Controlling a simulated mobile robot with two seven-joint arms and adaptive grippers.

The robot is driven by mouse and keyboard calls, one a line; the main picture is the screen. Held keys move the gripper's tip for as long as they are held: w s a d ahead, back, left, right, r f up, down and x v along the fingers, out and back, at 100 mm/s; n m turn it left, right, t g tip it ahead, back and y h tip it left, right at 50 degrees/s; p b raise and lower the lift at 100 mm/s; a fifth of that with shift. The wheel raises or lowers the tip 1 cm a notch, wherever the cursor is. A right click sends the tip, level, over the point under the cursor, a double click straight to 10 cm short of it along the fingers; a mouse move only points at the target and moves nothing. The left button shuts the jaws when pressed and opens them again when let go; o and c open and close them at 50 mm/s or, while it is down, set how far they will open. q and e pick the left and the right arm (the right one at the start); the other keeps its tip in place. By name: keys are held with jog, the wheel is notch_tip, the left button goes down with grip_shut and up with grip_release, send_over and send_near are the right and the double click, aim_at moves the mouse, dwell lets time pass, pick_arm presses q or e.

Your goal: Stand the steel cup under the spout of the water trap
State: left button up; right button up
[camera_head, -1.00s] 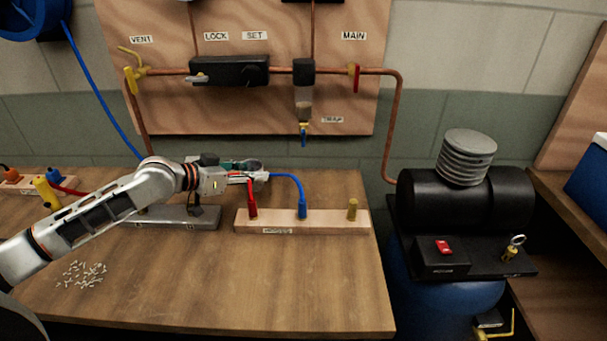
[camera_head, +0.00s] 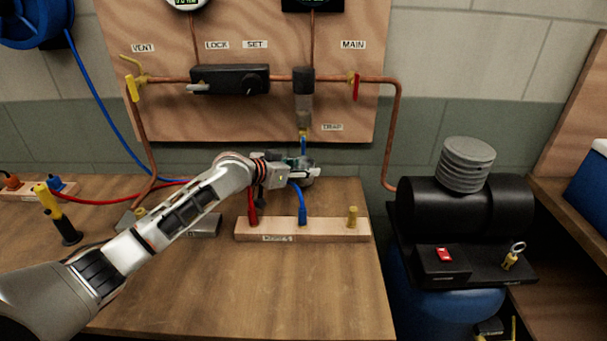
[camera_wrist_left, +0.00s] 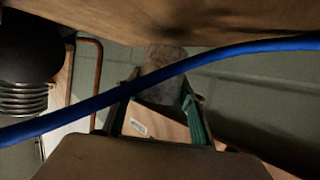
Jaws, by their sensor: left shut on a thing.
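The water trap (camera_head: 303,100) hangs on the wooden wall panel, with a blue-tipped spout (camera_head: 303,144) at its lower end. My left gripper (camera_head: 298,166) reaches in from the left, just below this spout. It is shut on the steel cup (camera_head: 309,175), which shows only as a small grey shape in the head view. In the left wrist view the cup (camera_wrist_left: 165,62) shows dimly between the two green-edged fingers (camera_wrist_left: 160,108). The spout appears right above the cup, but their exact alignment in depth is unclear. My right gripper is out of view.
A wooden block (camera_head: 330,230) with red, blue and yellow plugs stands in front of the gripper. A blue hose (camera_wrist_left: 120,92) crosses the left wrist view near the fingers. A black compressor (camera_head: 460,205) stands at the right. The front table top (camera_head: 280,290) is clear.

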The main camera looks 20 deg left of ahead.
pick_arm(q)
jog(key=shift+f, duration=0.95)
jog(key=shift+f, duration=0.2)
jog(key=o, duration=1.2)
